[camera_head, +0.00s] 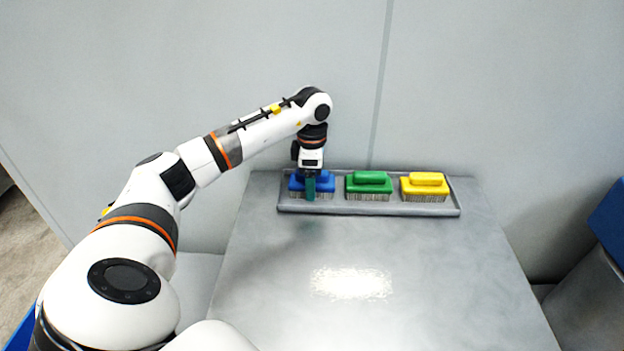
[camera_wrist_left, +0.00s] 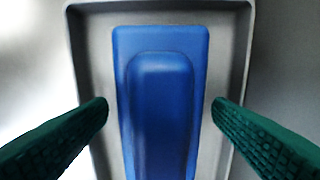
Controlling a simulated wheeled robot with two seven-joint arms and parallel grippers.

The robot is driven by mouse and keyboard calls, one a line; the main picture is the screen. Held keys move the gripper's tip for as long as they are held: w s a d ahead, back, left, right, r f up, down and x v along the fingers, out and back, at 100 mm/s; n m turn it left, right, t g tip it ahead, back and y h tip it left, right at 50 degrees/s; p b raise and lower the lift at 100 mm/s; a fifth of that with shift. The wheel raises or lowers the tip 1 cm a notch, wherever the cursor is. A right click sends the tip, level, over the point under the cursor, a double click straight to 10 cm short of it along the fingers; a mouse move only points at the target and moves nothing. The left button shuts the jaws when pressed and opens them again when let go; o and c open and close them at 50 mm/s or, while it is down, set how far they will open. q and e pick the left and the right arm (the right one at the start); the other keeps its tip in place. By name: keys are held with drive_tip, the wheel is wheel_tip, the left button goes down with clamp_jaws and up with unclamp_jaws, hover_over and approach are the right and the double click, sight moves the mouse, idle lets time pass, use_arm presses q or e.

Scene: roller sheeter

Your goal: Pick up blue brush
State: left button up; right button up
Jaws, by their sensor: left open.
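The blue brush (camera_head: 326,184) stands bristles down at the left end of a grey tray (camera_head: 370,208), partly hidden by my left gripper. My left gripper (camera_head: 311,190) is at the brush, pointing down. In the left wrist view the blue brush (camera_wrist_left: 160,100) and its raised handle lie between the two green fingers (camera_wrist_left: 160,118) of the gripper. The fingers are open, one on each side, with a visible gap to the brush on both sides. My right gripper is not in view.
A green brush (camera_head: 369,188) and a yellow brush (camera_head: 425,188) stand to the right in the same tray. The tray sits at the back of a grey metal table (camera_head: 400,280), close to the wall. The table in front is clear.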

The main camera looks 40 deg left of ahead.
use_arm(q)
drive_tip(key=c, duration=1.1)
wheel_tip(320, 180, up, 10)
drive_tip(key=shift+r+b, duration=0.1)
drive_tip(key=shift+b, duration=0.45)
